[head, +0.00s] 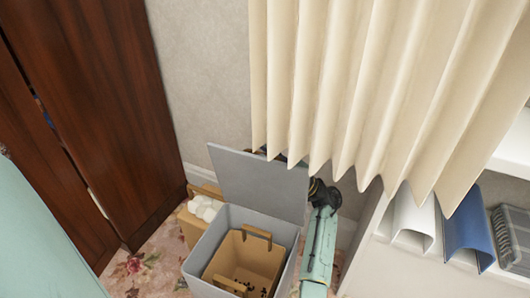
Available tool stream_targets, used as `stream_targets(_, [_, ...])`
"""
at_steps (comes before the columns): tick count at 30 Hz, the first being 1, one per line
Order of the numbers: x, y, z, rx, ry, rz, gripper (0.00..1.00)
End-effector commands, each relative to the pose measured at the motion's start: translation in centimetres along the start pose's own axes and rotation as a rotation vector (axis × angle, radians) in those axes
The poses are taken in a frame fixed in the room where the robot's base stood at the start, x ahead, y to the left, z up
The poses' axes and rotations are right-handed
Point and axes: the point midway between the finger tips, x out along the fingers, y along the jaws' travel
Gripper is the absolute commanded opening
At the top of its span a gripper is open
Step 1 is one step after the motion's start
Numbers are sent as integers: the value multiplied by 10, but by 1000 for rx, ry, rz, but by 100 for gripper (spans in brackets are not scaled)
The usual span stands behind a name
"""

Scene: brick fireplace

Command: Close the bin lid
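The grey bin (208,249) stands low in the head view. Its flat grey lid (262,183) is open and stands up at the back of the bin. Inside the bin is a tan container with handles (262,262) and small dark bits in it. My teal arm reaches down just right of the bin, with its dark joint beside the lid's right edge. Small dark parts at the lid's top edge may belong to my gripper (279,157). The lid and curtain hide the rest, so its fingers and any contact with the lid cannot be made out.
A tan box with white rolls (205,208) sits left of the bin. A dark wooden cabinet (95,110) stands at left. White shelving (405,264) with a blue item (466,235) is at right.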

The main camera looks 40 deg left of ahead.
Motion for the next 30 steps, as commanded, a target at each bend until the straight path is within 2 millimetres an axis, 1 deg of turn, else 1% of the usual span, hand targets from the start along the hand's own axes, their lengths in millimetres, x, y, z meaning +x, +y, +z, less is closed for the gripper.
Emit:
stream_targets(3, [7, 0, 0, 0, 0, 1, 18])
stream_targets(11, [8, 0, 0, 0, 0, 2, 18])
stream_targets(20, [8, 0, 0, 0, 0, 1, 0])
stream_targets(30, [8, 0, 0, -1, 0, 1, 0])
